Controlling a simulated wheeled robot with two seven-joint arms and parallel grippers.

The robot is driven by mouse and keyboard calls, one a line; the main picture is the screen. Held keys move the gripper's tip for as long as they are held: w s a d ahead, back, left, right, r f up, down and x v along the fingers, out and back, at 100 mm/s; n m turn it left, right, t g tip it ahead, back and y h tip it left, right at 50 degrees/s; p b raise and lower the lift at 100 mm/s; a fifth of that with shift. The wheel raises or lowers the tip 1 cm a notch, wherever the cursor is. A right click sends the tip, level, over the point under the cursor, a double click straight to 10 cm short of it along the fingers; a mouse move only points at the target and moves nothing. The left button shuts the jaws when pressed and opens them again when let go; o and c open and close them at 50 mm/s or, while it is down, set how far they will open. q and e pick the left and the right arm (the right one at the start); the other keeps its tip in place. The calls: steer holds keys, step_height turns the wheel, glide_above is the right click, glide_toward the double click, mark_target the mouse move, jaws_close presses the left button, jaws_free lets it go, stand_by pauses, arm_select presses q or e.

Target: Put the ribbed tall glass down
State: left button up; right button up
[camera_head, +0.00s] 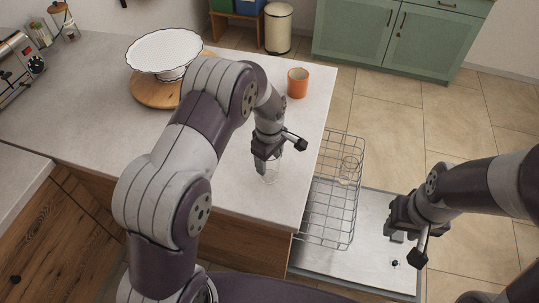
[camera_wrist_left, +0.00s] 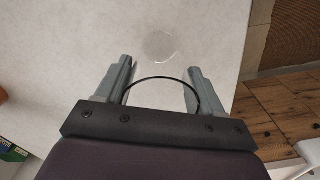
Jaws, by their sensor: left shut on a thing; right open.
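The ribbed tall glass (camera_head: 271,173) is clear and hard to make out, under my left gripper (camera_head: 265,165) over the pale counter (camera_head: 225,180). My left gripper is shut on it. In the left wrist view the glass (camera_wrist_left: 160,45) shows as a faint round end and a dark curved rim between the two fingers (camera_wrist_left: 160,88). I cannot tell whether its base touches the counter. My right gripper (camera_head: 405,245) is open and empty, over the metal door at the lower right.
A wire rack (camera_head: 330,205) with a clear glass (camera_head: 349,166) in it stands right of the counter edge. An orange cup (camera_head: 298,82) and a white cake stand (camera_head: 165,52) on a wooden board are farther back. Counter around the held glass is clear.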

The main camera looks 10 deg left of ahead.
arm_select(q)
steer(key=shift+w+f, duration=0.1)
steer(key=shift+f, duration=0.1)
steer(key=o, duration=0.7)
steer(key=shift+o, duration=0.4)
steer(key=shift+r, duration=0.1)
